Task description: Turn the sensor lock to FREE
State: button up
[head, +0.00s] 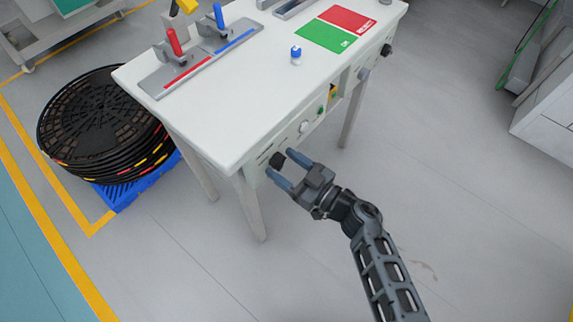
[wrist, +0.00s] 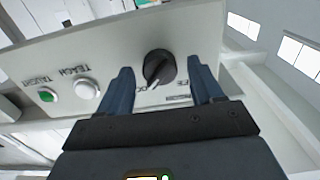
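The sensor lock appears to be the black rotary knob (wrist: 158,66) on the white front panel; it also shows in the head view (head: 277,160) at the table's near corner. In the wrist view its light pointer is tilted to the lower left, towards a partly hidden upside-down label. Another partly hidden label sits at the lower right; neither reads fully. My gripper (head: 286,167) is open in front of the panel. In the wrist view its two blue-grey fingers (wrist: 164,84) stand on either side of the knob, with gaps visible. I cannot tell whether the fingertips reach beside it.
The panel also has a white button (wrist: 87,89) marked TEACH and a green button (wrist: 47,95). The white table (head: 225,120) carries a red-handled and a blue-handled fixture (head: 220,18), a small blue-topped object (head: 296,55) and a red-green mat (head: 325,36).

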jog(key=c, duration=1)
jog(key=shift+n, duration=0.4)
jog(key=n, duration=0.3)
jog(key=shift+n, duration=0.3)
jog(key=n+b, duration=0.3)
jog(key=n, duration=1)
jog(key=shift+s+f, duration=0.1)
jog(key=shift+f, duration=0.05)
jog(key=shift+n, duration=0.4)
